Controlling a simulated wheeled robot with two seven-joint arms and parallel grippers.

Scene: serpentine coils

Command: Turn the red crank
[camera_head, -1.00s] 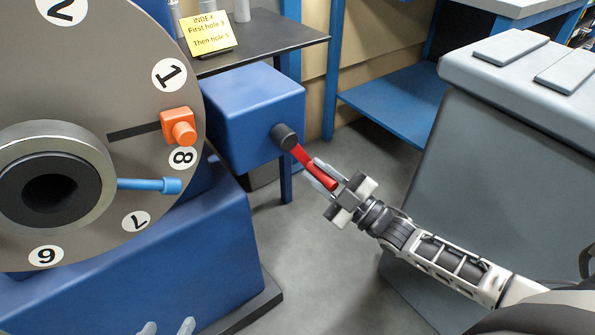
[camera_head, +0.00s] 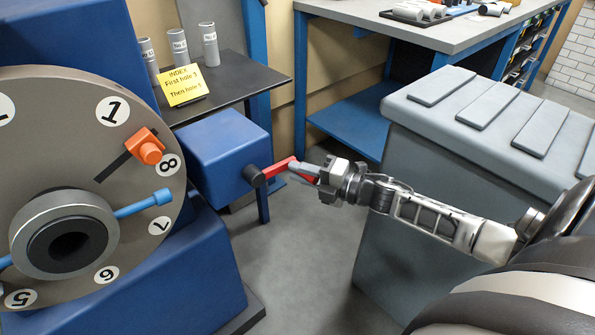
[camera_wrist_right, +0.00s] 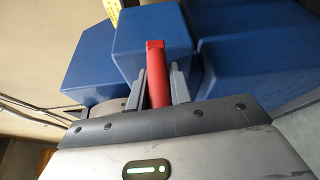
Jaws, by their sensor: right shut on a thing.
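The red crank (camera_head: 279,167) sticks out to the right from a dark hub (camera_head: 253,176) on the blue gearbox (camera_head: 215,150). My right gripper (camera_head: 305,172) is shut on the crank's outer part. In the right wrist view, the red handle (camera_wrist_right: 156,75) lies between the two grey fingers (camera_wrist_right: 157,88). The big grey numbered dial (camera_head: 95,165) stands left of the gearbox, with an orange block (camera_head: 150,147) near 8 and a blue arm (camera_head: 145,205) near 7. A yellow sign (camera_head: 184,85) reads "INDEX First hole 3 Then hole 5", its last digit small. My left gripper is out of view.
A dark shelf (camera_head: 225,92) with several grey cylinders (camera_head: 178,47) is behind the gearbox. A grey ribbed-top cabinet (camera_head: 400,215) stands right, below my right forearm. A blue-framed workbench (camera_head: 400,28) is at the back. The floor (camera_head: 300,250) between is clear.

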